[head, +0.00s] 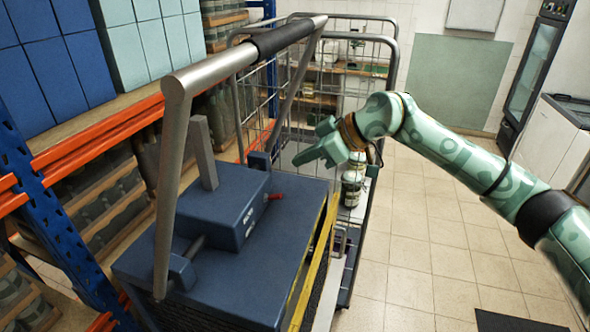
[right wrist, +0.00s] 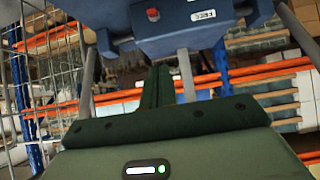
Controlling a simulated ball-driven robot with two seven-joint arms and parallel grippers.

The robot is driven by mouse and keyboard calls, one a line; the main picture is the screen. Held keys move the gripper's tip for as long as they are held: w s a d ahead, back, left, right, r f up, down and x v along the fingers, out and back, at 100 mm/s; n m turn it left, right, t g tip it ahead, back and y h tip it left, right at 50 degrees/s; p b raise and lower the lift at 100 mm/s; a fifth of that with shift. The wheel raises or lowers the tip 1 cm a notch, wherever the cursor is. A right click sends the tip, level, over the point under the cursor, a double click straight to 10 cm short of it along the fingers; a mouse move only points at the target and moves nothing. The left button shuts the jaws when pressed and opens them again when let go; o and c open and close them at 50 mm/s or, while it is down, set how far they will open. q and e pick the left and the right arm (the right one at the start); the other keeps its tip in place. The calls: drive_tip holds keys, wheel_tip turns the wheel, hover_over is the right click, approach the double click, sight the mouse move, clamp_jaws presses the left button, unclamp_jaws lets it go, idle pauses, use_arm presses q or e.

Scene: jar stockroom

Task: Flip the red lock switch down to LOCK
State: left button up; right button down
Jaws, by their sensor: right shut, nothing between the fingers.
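The red lock switch (head: 275,196) sticks out from the right face of a dark blue box (head: 222,207) on the cart's blue deck. In the right wrist view the switch (right wrist: 153,14) shows as a small red piece near the top, left of a white label reading FREE (right wrist: 203,15). My right gripper (head: 309,157) is shut and empty, above and right of the switch and apart from it. Its dark green fingers (right wrist: 157,86) show together below the box in the right wrist view. My left gripper is not in view.
A grey handle bar (head: 205,75) with a black grip arches over the box. A wire cage cart (head: 345,40) stands behind. Blue and orange shelving (head: 60,215) with boxes and jars is close on the left. Tiled floor (head: 410,240) is open to the right.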

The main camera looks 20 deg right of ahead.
drive_tip(key=p, duration=0.1)
hover_over(276, 195)
wheel_tip(276, 195, down, 5)
drive_tip(key=shift+f, duration=0.15)
drive_tip(key=f, duration=0.2)
drive_tip(key=d+f, duration=0.1)
drive_tip(key=shift+s, duration=0.3)
drive_tip(key=shift+s+d+f, duration=0.1)
drive_tip(key=shift+d+f, duration=0.15)
drive_tip(key=shift+f, duration=0.2)
drive_tip(key=shift+a, duration=0.15)
